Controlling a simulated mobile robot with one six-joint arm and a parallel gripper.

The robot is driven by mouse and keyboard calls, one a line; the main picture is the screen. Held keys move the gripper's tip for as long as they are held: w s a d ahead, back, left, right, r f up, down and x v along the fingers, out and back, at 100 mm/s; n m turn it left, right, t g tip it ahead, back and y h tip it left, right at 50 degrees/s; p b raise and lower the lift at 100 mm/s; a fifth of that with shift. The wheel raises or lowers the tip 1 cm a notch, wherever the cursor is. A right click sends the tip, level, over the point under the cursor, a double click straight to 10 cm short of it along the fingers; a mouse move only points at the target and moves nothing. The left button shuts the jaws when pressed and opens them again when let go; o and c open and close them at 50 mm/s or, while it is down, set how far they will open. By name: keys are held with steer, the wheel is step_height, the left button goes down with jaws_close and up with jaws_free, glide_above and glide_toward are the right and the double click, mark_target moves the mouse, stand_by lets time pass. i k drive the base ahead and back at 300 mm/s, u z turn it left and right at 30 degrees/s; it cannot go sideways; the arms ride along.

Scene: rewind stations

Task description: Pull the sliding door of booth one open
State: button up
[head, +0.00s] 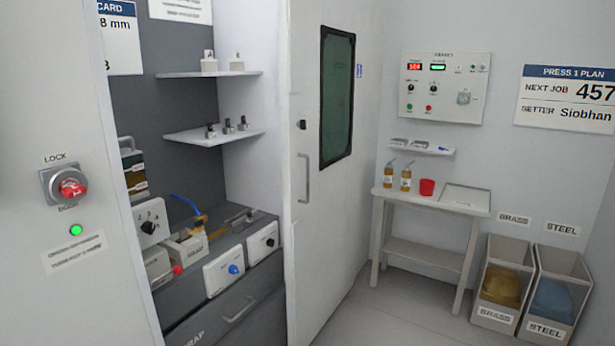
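The booth's white sliding door (335,215) stands to the right of the booth opening, in the middle of the head view. It has a dark window (337,95) and a vertical grey bar handle (304,177) near its left edge. The opening to its left is uncovered and shows the booth's inside. A red lock knob (72,187) labelled LOCK is on the white panel at the left, above a lit green lamp (76,229). I cannot read a booth number. My gripper is not in view, and nothing is seen touching the handle.
Inside the booth are shelves (215,135) and a grey bench with control boxes (223,272) above a drawer (235,312). To the right, a small table (418,201) holds bottles and a red cup (427,187). Brass (498,316) and steel (546,328) bins stand beside it. Some floor (400,315) before them is clear.

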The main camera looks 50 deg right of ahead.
mark_target(321, 197)
steer(key=u, duration=0.1)
steer(key=k, duration=1.05)
steer(key=z, duration=1.2)
steer(key=i, duration=1.15)
steer(key=u, duration=0.05)
